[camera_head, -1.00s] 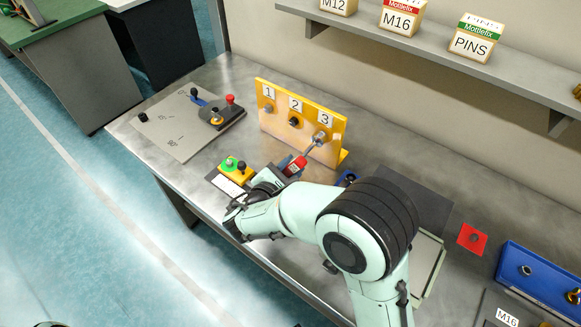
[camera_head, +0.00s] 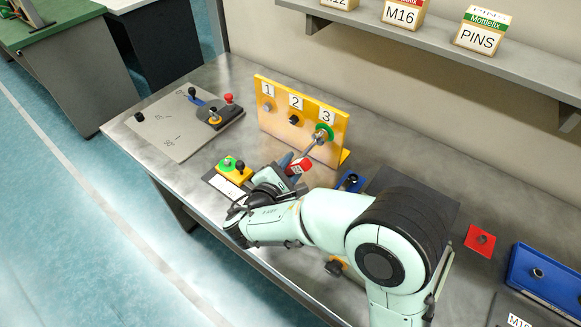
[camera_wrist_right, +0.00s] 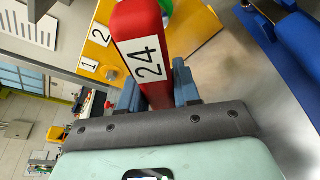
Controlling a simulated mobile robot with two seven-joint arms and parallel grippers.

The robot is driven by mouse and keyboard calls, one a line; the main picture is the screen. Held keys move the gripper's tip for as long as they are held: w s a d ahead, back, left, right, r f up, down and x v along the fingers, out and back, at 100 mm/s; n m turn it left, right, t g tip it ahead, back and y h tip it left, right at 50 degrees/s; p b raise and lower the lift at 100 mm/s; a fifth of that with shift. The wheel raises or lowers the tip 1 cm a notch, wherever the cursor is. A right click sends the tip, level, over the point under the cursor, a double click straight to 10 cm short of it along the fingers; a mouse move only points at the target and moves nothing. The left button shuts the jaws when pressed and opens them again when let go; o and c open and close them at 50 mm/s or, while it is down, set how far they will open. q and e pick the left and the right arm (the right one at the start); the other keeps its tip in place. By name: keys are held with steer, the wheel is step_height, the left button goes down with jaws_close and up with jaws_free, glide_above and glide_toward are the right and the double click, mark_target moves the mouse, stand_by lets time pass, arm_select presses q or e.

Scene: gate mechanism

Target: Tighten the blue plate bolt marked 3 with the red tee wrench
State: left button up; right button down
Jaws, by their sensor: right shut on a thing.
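An upright yellow plate (camera_head: 275,118) stands on the bench with positions marked 1, 2 and 3. I see no blue plate. At 3 (camera_head: 328,116), a green ring (camera_head: 323,133) shows around the bolt position, and the metal shaft of the red wrench (camera_head: 299,166) reaches it. The bolt itself is hidden by the wrench end. The wrench's red handle, labelled 24, also shows in the right wrist view (camera_wrist_right: 140,40). My right gripper (camera_head: 285,169) is shut on this handle; its blue-grey fingers (camera_wrist_right: 158,92) sit on both sides. My left gripper is not in view.
A green-and-yellow button box (camera_head: 233,168) lies close left of my right gripper. A grey board with knobs (camera_head: 180,128) is at the left. A blue tray (camera_head: 545,275) and red square (camera_head: 479,240) are at the right. A shelf (camera_head: 450,55) runs above.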

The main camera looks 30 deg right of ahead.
steer(key=shift+a, duration=0.1)
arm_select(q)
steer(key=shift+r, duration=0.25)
arm_select(e)
steer(key=a, duration=0.1)
steer(key=s+a, duration=0.1)
steer(key=a, duration=0.1)
steer(key=s+a, duration=0.1)
steer(key=a, duration=0.1)
steer(key=shift+s+a, duration=0.15)
steer(key=shift+a, duration=0.1)
